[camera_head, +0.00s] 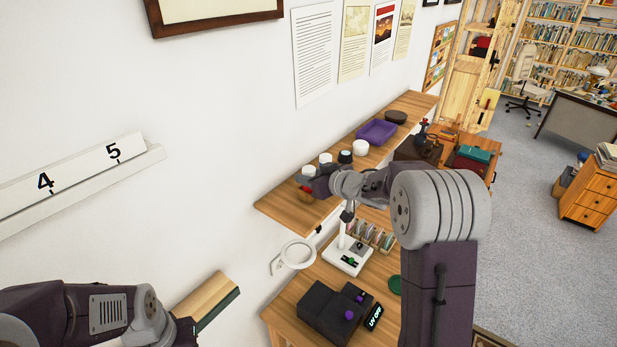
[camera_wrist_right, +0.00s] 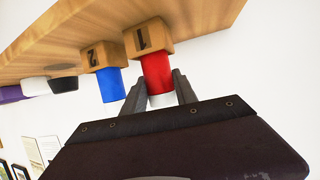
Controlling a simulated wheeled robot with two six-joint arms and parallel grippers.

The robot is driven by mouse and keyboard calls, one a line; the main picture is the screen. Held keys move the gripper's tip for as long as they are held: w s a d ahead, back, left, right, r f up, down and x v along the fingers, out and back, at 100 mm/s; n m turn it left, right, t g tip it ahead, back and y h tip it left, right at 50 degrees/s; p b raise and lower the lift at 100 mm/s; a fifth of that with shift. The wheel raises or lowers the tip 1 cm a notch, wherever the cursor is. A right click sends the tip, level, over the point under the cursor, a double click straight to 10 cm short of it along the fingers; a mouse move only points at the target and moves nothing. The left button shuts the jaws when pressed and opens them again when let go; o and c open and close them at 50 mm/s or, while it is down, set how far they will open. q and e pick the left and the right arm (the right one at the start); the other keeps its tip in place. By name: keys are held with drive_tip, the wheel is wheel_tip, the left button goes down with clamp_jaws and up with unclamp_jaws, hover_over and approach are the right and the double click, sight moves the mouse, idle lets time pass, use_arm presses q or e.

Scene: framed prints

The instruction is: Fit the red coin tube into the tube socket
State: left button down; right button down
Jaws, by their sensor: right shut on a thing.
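The red coin tube (camera_wrist_right: 157,74) shows in the right wrist view, its far end at a wooden block marked 1 (camera_wrist_right: 148,37). My right gripper (camera_wrist_right: 160,84) is shut on the red tube near its white end, one finger on each side. In the head view my right gripper (camera_head: 319,186) is at the near end of the wall shelf, with much of the tube hidden. A blue tube (camera_wrist_right: 111,85) stands beside it at a block marked 2 (camera_wrist_right: 103,54). My left arm is low at the left; its jaws cannot be made out. I cannot identify the tube socket for sure.
The wooden wall shelf (camera_head: 275,211) also carries a purple tray (camera_head: 377,132) and small pots. Below, a desk holds a ring-lamp stand (camera_head: 297,254) and a dark box with purple knobs (camera_head: 325,309).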

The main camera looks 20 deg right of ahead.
drive_tip(key=c, duration=1)
unclamp_jaws()
drive_tip(key=shift+r, duration=0.15)
drive_tip(key=shift+o, duration=0.2)
drive_tip(key=shift+s+d, duration=0.1)
drive_tip(key=shift+r, duration=0.1)
drive_tip(key=shift+s+d+r, duration=0.1)
drive_tip(key=shift+s+r, duration=0.1)
drive_tip(key=shift+s, duration=0.1)
drive_tip(key=v, duration=1.1)
drive_tip(key=shift+f, duration=0.15)
